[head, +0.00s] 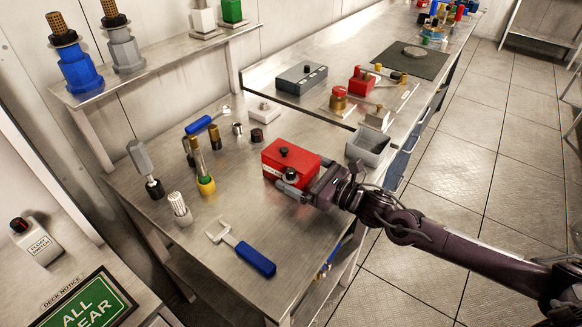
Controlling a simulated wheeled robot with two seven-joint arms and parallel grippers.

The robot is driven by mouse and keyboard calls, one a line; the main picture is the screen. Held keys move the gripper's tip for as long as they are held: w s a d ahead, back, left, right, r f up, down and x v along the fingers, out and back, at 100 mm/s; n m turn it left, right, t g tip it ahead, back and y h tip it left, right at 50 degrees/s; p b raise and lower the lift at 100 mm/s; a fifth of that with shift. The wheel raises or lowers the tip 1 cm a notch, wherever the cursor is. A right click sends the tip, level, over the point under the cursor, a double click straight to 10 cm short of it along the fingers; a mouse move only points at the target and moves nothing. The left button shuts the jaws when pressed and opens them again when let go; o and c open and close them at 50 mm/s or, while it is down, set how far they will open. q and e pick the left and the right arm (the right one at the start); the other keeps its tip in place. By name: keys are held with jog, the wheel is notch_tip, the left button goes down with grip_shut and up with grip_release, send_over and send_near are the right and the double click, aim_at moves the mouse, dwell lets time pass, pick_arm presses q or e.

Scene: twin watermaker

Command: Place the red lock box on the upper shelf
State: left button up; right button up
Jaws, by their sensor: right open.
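The red lock box (291,157), with a black knob on top, sits on the metal workbench (215,262) near its right side. My right gripper (300,180) is open at the box's near right side, with its fingers close against the box. I cannot tell whether they touch it. The upper shelf (160,73) runs above the back of the bench at the upper left. My left gripper is not in view.
The shelf holds blue (76,65) and grey (124,48) housings on the left and a green block (231,11) on the right; bare room lies between. A grey tray (369,148) sits right of the box.

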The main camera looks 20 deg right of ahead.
jog(key=shift+x, duration=1.25)
jog(key=shift+s, duration=0.1)
jog(key=c, duration=0.9)
jog(key=shift+r, duration=0.15)
jog(key=c, duration=0.4)
